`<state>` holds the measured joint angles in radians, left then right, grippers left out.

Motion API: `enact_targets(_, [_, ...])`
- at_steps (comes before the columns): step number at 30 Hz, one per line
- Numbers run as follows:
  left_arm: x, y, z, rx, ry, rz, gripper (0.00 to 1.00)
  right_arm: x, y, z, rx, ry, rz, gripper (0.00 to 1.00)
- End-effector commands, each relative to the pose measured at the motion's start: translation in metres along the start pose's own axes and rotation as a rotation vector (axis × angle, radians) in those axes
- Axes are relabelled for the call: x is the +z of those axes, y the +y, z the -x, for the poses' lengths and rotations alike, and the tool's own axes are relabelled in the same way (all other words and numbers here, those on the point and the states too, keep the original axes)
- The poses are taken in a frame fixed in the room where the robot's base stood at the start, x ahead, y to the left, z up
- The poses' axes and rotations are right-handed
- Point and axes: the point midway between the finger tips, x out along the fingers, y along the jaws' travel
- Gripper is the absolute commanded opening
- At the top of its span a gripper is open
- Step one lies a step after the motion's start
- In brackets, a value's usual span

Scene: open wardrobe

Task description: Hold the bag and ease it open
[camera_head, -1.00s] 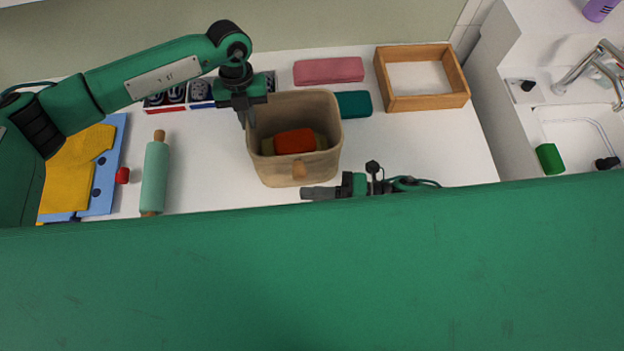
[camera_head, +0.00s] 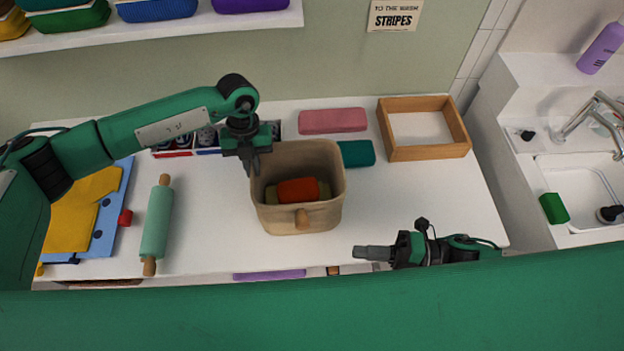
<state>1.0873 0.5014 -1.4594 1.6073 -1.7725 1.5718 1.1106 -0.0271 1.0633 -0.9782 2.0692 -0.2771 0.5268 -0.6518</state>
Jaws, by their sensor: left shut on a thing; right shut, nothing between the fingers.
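The bag (camera_head: 325,212) is a beige, open-topped soft bin with a light tab on its front, standing upright on the white table. Inside it lie a red folded item (camera_head: 298,190) and something olive under it. My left gripper (camera_head: 252,170) is at the bag's left back rim, pointing down, shut on the rim. Its fingertips are small and partly dark against the bag. My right gripper (camera_head: 362,252) is shut and empty, pointing left, in front and to the right of the bag, apart from it.
A pink folded cloth (camera_head: 332,121), a teal cloth (camera_head: 357,153) and a wooden tray (camera_head: 463,146) lie behind and right. A rolling pin (camera_head: 157,222), a small red object (camera_head: 125,217) and yellow cloth (camera_head: 75,222) are at left. The sink (camera_head: 580,180) is far right. Table right of the bag is clear.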

Motion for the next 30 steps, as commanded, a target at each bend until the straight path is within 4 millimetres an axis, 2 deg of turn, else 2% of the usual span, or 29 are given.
enact_targets(13, [0.0005,0.0007,0.0003,0.001,-0.001,0.001,0.0,-0.0001,0.0,-0.0003,0.0,0.0,0.0,0.0])
enact_targets(14, [0.0005,0.0007,0.0003,0.001,-0.001,0.001,0.12,-0.0001,0.0,-0.0003,0.0,0.0,0.0,0.0])
enact_targets(17, [0.0005,0.0007,0.0003,0.001,-0.001,0.001,0.32,-0.0001,0.0,-0.0004,0.0,0.0,0.0,0.0])
enact_targets(23, [0.0003,0.0005,0.0002,0.001,-0.001,0.001,0.34,-0.0001,0.0,-0.0004,0.0,0.0,0.0,0.0])
enact_targets(27, [0.0003,0.0003,0.0002,0.0,-0.001,0.001,0.55,-0.0001,0.0,-0.0004,0.0,0.0,0.0,0.0])
enact_targets(30, [0.0002,0.0003,0.0002,0.0,0.0,0.001,0.55,-0.0001,0.0,-0.0004,0.0,0.0,0.0,0.0])
